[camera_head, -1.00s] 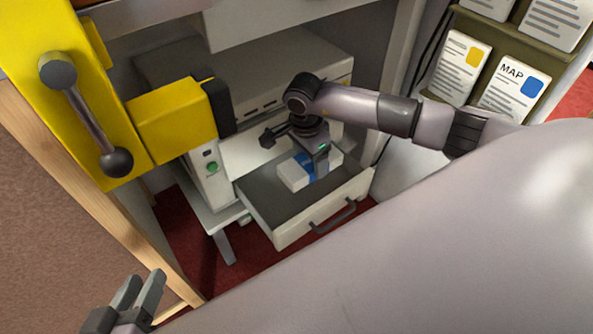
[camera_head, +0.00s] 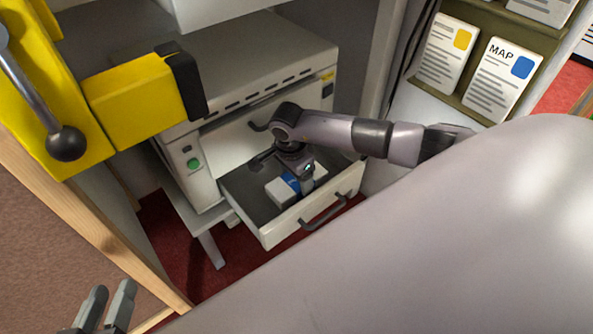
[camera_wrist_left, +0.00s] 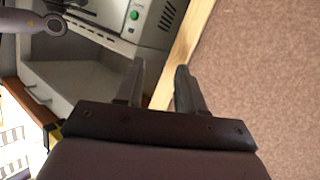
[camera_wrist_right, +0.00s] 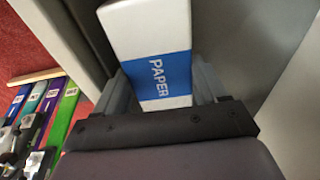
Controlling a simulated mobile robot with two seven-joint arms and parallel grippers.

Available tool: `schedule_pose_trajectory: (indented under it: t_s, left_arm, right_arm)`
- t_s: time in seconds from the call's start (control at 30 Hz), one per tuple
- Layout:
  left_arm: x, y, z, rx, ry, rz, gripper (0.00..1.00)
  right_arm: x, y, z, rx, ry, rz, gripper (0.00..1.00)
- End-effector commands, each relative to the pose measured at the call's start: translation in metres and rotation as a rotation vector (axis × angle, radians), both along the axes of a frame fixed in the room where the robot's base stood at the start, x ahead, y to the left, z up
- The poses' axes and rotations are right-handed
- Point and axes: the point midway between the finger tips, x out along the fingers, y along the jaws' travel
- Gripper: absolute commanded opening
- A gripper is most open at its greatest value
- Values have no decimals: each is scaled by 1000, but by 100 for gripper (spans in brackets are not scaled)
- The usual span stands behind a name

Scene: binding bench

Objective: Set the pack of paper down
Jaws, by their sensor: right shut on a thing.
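The pack of paper (camera_wrist_right: 155,60) is a white block with a blue band marked PAPER, between the fingers of my right gripper (camera_wrist_right: 160,85) in the right wrist view. In the head view the pack (camera_head: 279,192) is inside the open drawer (camera_head: 262,207), at or just above its dark floor; I cannot tell whether it touches. My right gripper (camera_head: 306,182) is shut on it from above. My left gripper (camera_head: 104,308) is open and empty at the lower left; its two spread fingers also show in the left wrist view (camera_wrist_left: 160,90).
A white machine (camera_head: 250,65) with a green button stands behind the drawer. A yellow lever unit (camera_head: 135,100) is at upper left, beside a wooden-edged brown board (camera_head: 50,250). A rack with a map leaflet (camera_head: 498,80) is at right. Bare drawer floor shows left of the pack.

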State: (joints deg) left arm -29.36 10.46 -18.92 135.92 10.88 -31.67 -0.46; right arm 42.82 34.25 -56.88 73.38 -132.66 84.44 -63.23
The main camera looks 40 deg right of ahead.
Motion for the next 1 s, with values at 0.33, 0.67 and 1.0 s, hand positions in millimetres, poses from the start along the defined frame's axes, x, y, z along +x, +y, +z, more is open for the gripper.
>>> schedule_pose_trajectory:
  t_s: [0.33,0.67,1.0]
  left_arm:
    - [-1,4,0,29,-37,8,38]
    - [-2,5,0,29,-36,6,38]
    - [1,-5,4,-34,42,-6,38]
  right_arm:
    - [1,0,-9,0,-1,-2,30]
    - [0,0,-9,-1,0,-1,82]
    - [1,1,24,-1,-3,0,82]
